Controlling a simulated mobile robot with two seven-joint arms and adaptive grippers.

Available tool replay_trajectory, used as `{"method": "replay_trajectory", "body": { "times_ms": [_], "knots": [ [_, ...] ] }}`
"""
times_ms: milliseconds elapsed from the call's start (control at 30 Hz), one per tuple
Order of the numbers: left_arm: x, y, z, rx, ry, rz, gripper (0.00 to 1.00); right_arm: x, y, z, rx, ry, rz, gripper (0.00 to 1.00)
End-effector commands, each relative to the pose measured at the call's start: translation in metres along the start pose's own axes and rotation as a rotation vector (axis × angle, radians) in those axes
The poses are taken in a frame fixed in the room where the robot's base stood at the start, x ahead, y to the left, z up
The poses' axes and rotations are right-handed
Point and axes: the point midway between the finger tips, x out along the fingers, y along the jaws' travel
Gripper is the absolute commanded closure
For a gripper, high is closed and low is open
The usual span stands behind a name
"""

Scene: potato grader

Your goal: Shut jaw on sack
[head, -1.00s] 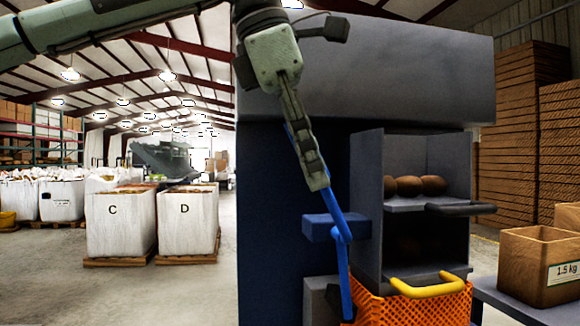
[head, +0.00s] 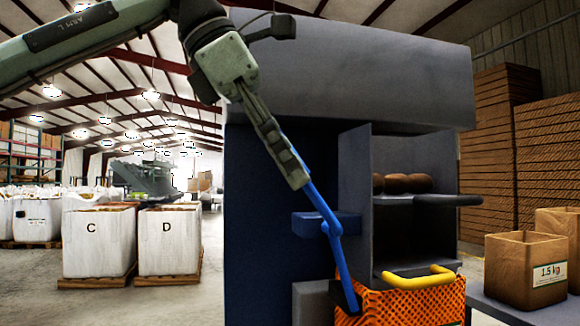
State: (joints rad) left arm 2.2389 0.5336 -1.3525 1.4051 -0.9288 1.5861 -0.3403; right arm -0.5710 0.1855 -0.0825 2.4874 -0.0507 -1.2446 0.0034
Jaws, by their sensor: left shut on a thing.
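My left gripper (head: 296,178) is shut on the upper arm of a blue lever (head: 320,203), and its fingers hide part of it. The lever bends beside a blue block (head: 312,224) on the machine's side. Its lower arm runs down to a dark jaw end (head: 349,300) at the left upper edge of the orange mesh sack (head: 405,306). The jaw end appears to touch the sack; I cannot tell whether it presses on it. A yellow handle (head: 418,280) sits at the sack's mouth. My right gripper is not in view.
The grader's dark housing (head: 345,70) fills the middle. Brown potatoes (head: 405,184) lie on its grey shelf. A 1.5 kg box (head: 524,268) stands on a bench at right. White bins C (head: 98,243) and D (head: 168,240) stand at left behind open floor.

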Motion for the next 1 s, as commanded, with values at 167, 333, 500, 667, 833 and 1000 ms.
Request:
{"method": "replay_trajectory", "body": {
  "times_ms": [167, 333, 500, 667, 833, 1000],
  "knots": [
    [0.004, -0.002, -0.005, -0.002, 0.011, -0.009, 1.00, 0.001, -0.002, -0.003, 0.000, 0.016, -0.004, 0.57],
    [0.004, -0.002, -0.005, -0.002, 0.013, -0.011, 1.00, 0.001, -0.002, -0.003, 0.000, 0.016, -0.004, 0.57],
    [0.005, -0.002, -0.005, -0.002, 0.012, -0.011, 0.69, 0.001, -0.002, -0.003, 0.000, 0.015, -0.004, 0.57],
    [0.003, -0.001, -0.004, -0.002, 0.008, -0.008, 0.57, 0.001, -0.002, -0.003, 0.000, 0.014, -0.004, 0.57],
    [0.003, -0.001, -0.003, -0.001, 0.006, -0.006, 0.57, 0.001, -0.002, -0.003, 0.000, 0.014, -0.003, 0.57],
    [-0.007, 0.000, -0.002, -0.002, 0.003, -0.003, 0.57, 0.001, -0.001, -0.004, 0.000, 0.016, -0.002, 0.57]
  ]
}}
